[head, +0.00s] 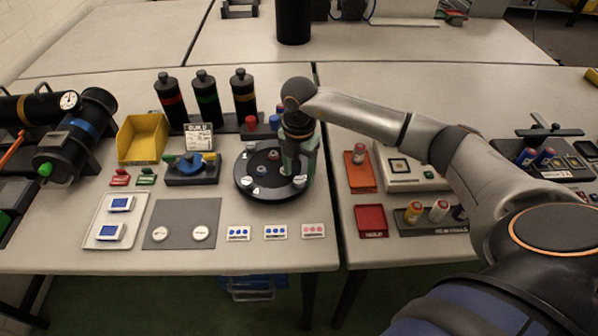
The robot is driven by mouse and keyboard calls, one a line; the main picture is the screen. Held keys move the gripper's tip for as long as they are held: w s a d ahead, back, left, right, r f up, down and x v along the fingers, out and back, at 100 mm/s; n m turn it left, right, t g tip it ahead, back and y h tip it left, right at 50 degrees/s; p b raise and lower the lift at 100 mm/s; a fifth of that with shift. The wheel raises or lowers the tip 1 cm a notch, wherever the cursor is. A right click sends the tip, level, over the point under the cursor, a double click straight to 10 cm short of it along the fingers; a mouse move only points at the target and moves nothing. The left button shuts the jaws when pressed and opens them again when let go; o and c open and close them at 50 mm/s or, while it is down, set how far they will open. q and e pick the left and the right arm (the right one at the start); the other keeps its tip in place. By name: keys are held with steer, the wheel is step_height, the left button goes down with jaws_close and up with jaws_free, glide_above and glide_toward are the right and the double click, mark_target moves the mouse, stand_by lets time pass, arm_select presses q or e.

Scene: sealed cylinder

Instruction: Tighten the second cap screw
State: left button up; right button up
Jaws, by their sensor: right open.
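A round black cylinder cap (247,183) lies at the middle of the table, with small light screw heads or markers around its rim. I cannot tell which screw is the second. My right gripper (296,172) points down over the right part of the cap and is open. Its fingertips and whatever lies beneath them are partly hidden by the gripper body, and I cannot tell if they touch a screw. My left gripper is not in view.
A yellow bin (141,138) and a blue round fixture (191,166) are to the left. A grey mat (181,215) and label cards (275,232) lie in front. A red tray (371,221) is right of a table seam.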

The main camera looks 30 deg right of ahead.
mark_target(299, 180)
step_height(299, 180, up, 12)
steer(key=shift+f+b, duration=0.2)
steer(key=shift+b, duration=0.2)
steer(key=shift+s+f, duration=0.1)
stand_by(0.3)
